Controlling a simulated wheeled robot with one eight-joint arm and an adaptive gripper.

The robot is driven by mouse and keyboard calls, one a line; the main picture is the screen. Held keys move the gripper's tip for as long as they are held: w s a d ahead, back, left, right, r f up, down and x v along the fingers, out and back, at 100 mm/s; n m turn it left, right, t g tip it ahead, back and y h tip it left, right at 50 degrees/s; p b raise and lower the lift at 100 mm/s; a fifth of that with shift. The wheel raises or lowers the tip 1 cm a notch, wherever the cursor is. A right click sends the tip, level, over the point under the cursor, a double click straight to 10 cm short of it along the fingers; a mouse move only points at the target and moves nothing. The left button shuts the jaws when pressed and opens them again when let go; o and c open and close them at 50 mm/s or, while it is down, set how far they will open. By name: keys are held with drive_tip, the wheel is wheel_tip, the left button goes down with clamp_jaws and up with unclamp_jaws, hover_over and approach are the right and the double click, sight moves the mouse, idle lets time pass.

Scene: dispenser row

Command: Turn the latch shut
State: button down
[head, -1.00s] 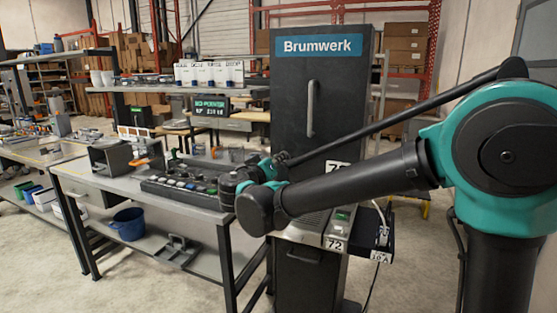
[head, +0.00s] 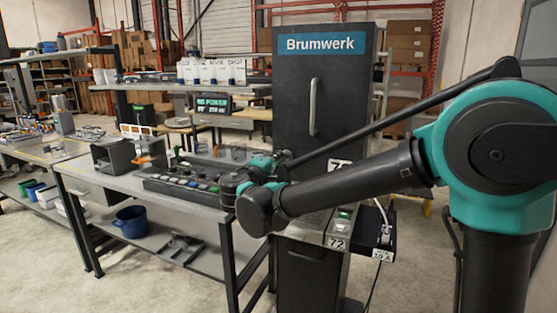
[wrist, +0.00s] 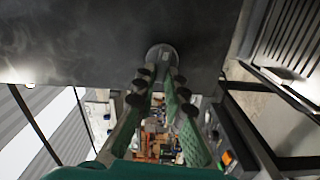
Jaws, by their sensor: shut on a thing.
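The latch (wrist: 162,54) shows in the wrist view as a grey round-ended piece against a dark panel (wrist: 80,35). My gripper (wrist: 160,76) has its two green fingers with dark pads closed at the latch, one on each side. The fingertips partly cover it, so its exact turn cannot be told. In the head view the dark Brumwerk cabinet (head: 345,95) stands upright with a vertical handle (head: 313,107). My forearm hides the latch and fingertips there.
A grey workbench (head: 210,208) with a row of dark dispensers (head: 182,186) stands left of the cabinet. A blue bucket (head: 131,221) sits on its lower shelf. A small box with a cable (head: 384,240) juts out at the cabinet's right. The floor at front left is clear.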

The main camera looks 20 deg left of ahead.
drive_tip(key=shift+f+n, duration=0.1)
drive_tip(key=shift+n, duration=0.7)
drive_tip(key=c, duration=1.6)
unclamp_jaws()
drive_tip(key=s, duration=0.8)
drive_tip(key=s+a, duration=0.1)
drive_tip(key=s, duration=0.3)
